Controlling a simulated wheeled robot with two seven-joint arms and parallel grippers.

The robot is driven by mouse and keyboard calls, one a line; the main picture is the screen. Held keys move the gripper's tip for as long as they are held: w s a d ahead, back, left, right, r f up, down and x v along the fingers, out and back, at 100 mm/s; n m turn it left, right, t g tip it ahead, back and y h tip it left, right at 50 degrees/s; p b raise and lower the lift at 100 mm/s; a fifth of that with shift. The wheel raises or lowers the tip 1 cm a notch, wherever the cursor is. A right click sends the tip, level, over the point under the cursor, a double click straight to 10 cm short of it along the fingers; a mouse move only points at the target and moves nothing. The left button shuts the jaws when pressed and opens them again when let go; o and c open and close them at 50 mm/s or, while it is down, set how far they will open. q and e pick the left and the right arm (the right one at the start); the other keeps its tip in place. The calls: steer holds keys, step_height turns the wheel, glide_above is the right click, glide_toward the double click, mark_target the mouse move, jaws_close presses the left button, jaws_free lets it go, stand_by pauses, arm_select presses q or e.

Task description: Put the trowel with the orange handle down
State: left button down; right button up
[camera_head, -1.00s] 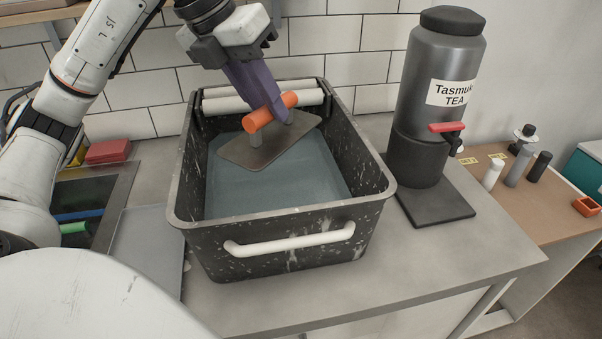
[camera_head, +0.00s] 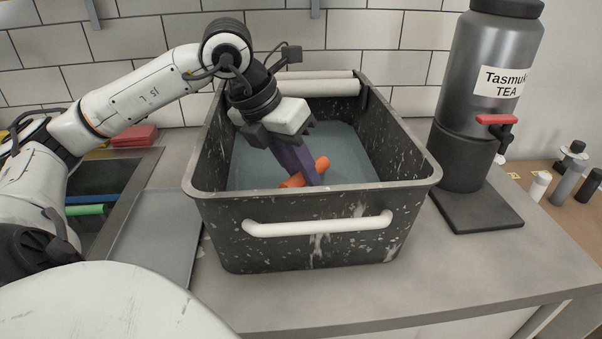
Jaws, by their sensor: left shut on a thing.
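The trowel's orange handle (camera_head: 305,173) shows inside the black speckled tub (camera_head: 322,240), low and near its front wall. The trowel's plate is hidden behind the front wall. My left gripper (camera_head: 304,176) reaches down into the tub, with its purple fingers shut on the orange handle. Blue-grey water or a similar flat surface (camera_head: 345,145) lies in the tub. I cannot tell whether the plate touches it. My right gripper is not in view.
A tall tea dispenser (camera_head: 490,80) stands close at the right. A grey flat board (camera_head: 155,240) and a recess with blue and green items lie left.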

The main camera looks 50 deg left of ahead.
mark_target(301, 183)
arm_select(q)
step_height(301, 183, down, 3)
steer(key=shift+f+b, duration=0.1)
steer(key=shift+b, duration=0.4)
steer(key=c, duration=1.5)
jaws_free()
steer(key=shift+c, duration=0.2)
steer(key=b+v, duration=0.1)
steer(key=v, duration=1.1)
